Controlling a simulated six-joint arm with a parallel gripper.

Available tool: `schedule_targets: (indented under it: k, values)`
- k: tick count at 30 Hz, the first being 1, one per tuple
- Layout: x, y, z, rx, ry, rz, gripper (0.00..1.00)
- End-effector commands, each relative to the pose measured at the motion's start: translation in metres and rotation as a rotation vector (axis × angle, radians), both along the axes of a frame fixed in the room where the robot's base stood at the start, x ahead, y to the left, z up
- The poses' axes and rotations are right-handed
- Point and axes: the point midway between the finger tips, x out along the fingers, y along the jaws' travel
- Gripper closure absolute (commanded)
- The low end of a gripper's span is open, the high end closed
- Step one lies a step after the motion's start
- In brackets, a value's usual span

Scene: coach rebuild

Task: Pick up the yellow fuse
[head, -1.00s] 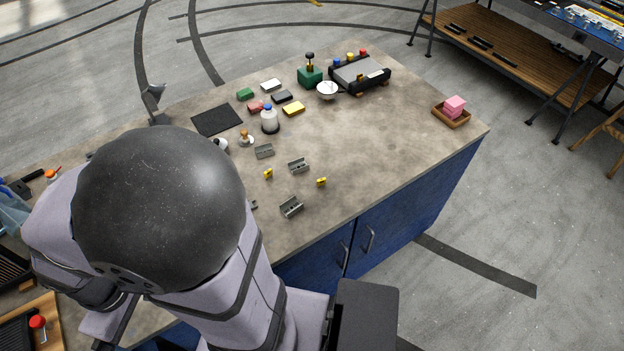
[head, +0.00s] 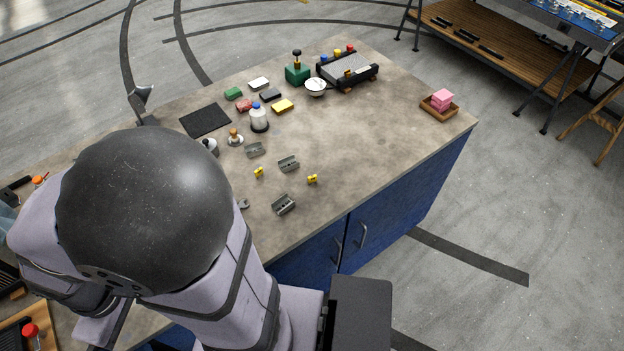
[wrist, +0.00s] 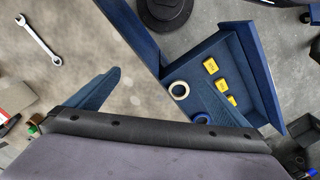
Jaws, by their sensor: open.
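Two small yellow fuses lie apart on the worktop in the head view, one on the left (head: 258,172) and one on the right (head: 313,179). Grey clip-like holders stand around them: one behind (head: 254,150), one between and behind (head: 288,163), one in front (head: 284,204). My gripper (wrist: 142,72) shows in the wrist view with its two blue fingers spread and nothing between them. My arm hides the gripper in the head view. Neither worktop fuse can be made out in the wrist view.
The wrist view shows an open blue drawer (wrist: 270,92) with several yellow pieces and a tape roll (wrist: 179,90), plus a wrench (wrist: 38,40) on the worktop. A bottle (head: 259,119), black mat (head: 205,120) and wooden tray (head: 440,113) stand farther back. The worktop's right middle is clear.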

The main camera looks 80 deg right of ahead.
Motion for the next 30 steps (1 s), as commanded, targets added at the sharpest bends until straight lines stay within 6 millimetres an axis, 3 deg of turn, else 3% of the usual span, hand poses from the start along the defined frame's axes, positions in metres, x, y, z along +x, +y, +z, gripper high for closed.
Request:
schedule_targets:
  k: [7, 15, 16, 26, 30]
  values:
    - [0.000, 0.000, 0.000, 0.000, 0.000, 0.000, 0.02]
    - [0.000, 0.000, 0.000, 0.000, 0.000, 0.000, 0.67]
    - [0.000, 0.000, 0.000, 0.000, 0.000, 0.000, 0.71]
    - [0.000, -0.003, -0.002, -0.005, 0.005, 0.002, 0.71]
    - [0.003, -0.025, -0.013, -0.046, 0.044, 0.022, 0.71]
